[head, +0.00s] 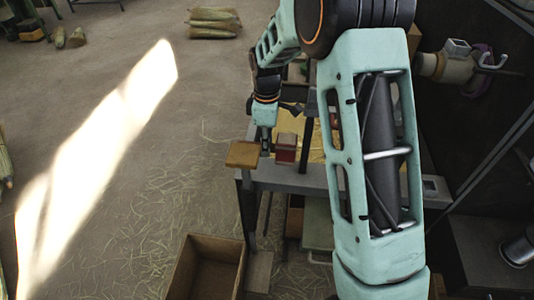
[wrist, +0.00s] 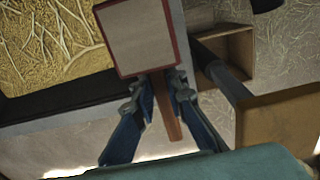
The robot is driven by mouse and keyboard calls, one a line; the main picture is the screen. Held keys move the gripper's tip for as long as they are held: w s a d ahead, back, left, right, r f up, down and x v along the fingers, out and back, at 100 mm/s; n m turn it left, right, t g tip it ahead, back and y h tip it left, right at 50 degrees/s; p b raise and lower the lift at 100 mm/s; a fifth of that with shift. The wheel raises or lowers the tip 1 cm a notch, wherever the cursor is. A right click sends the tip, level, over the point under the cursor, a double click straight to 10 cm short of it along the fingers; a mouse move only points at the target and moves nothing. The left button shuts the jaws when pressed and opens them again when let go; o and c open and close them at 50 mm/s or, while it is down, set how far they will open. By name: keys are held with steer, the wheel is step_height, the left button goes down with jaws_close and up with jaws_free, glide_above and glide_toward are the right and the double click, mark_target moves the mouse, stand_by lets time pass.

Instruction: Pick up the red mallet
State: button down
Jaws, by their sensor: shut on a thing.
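The red mallet shows in the wrist view as a block-shaped head (wrist: 137,38) with a pale face and red edges, and a reddish-brown handle (wrist: 166,108). My gripper (wrist: 160,84) is shut on the handle just below the head, with one blue finger on each side. In the head view the mallet's red head (head: 286,148) is at the grey bench's near-left corner, beside my gripper (head: 266,146). I cannot tell whether the mallet touches the bench.
The grey bench (head: 330,182) carries a dark post and a straw-coloured surface (wrist: 50,45). A brown block (head: 243,155) is at its left corner. An open cardboard box (head: 181,262) is below on the floor. The floor at left is mostly clear.

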step_height(320, 180, up, 13)
steer(key=p, duration=0.2)
steer(key=s+a, duration=0.1)
steer(key=s, duration=0.5)
steer(key=s+a, duration=0.1)
steer(key=s, duration=0.4)
steer(key=s+a+b, duration=0.1)
steer(key=s, duration=0.5)
steer(key=shift+s+a+f, duration=0.25)
steer(key=shift+s+f, duration=0.05)
steer(key=c, duration=2.5)
jaws_free()
steer(key=shift+c, duration=0.2)
jaws_close()
